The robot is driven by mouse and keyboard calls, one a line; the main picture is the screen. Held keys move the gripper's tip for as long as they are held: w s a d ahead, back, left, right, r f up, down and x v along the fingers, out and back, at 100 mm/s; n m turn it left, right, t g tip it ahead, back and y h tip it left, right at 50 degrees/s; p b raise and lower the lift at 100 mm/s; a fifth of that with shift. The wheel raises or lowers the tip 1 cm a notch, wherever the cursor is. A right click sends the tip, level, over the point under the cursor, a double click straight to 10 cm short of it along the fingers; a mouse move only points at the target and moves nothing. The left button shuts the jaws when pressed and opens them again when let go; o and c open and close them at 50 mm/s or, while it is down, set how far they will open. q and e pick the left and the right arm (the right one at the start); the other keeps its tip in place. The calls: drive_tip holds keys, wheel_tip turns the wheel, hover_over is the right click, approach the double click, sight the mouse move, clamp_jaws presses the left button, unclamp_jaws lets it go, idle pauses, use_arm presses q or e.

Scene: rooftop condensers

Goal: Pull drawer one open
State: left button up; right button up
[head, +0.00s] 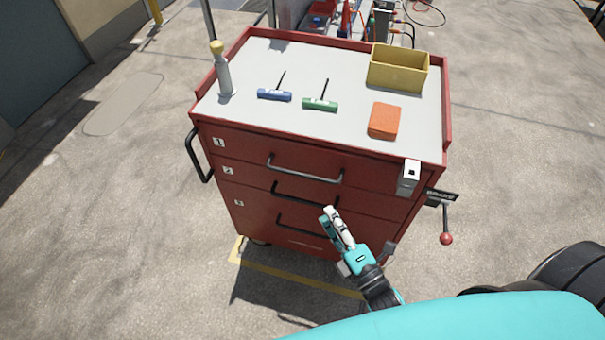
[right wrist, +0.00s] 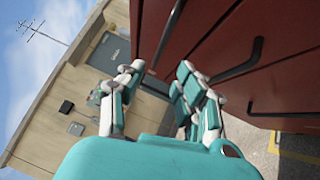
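The red tool cabinet (head: 215,125) stands in front of me with its drawer fronts facing me. Drawer one (head: 245,152), marked 1, is the top drawer and looks shut. Its grey bar handle (head: 305,176) is empty. My right gripper (head: 329,213) is below and a little right of that handle, in front of the lower drawers, and looks apart from drawer one. In the right wrist view its fingers (right wrist: 158,78) are spread with nothing between them, beside the red cabinet front (right wrist: 225,35). My left gripper is not in view.
Drawers two (head: 240,175) and three (head: 250,206) have black handles. A grey-white block (head: 409,176) sits at drawer one's right end, and a red-knobbed lever (head: 446,238) sticks out on the right side. A bottle, T-handle tools, orange block and yellow bin (head: 397,72) are on top.

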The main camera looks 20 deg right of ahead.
sight(304, 175)
drive_tip(key=b+x, duration=0.1)
drive_tip(key=x, duration=1.1)
drive_tip(key=shift+w+a, duration=0.1)
drive_tip(key=shift+w, duration=0.3)
clamp_jaws()
